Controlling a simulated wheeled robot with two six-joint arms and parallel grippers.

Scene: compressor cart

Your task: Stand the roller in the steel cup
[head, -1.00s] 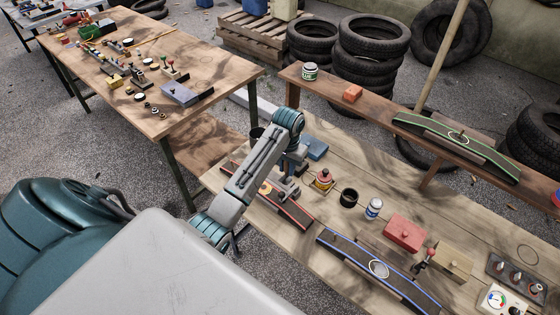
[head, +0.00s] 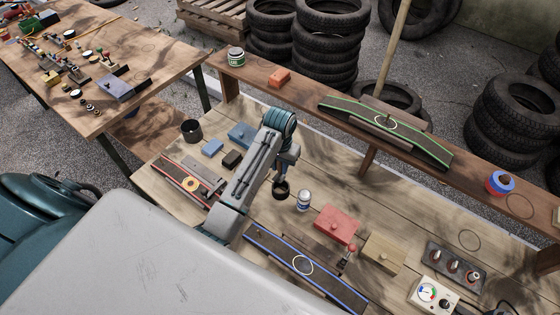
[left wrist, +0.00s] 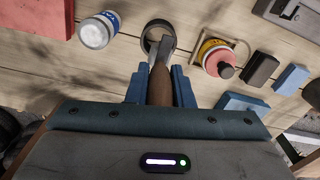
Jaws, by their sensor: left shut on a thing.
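My left gripper (head: 280,176) is shut on the roller (left wrist: 160,75), which has a brown handle and a grey end pointing away from the wrist camera. In the left wrist view the blue fingers (left wrist: 160,86) clasp the handle. The steel cup (head: 281,196) is dark and round and stands on the bench just below the gripper; it also shows in the left wrist view (left wrist: 171,29). There the roller's grey end overlaps the cup's opening. I cannot tell whether it is inside or above it. My right gripper is not in view.
Close to the cup stand a white-and-blue can (head: 304,200) and a red-and-yellow bottle (left wrist: 217,60). A red box (head: 337,225) and a blue-edged strip (head: 290,262) lie nearer the front right. Another dark cup (head: 192,130) stands at the back left.

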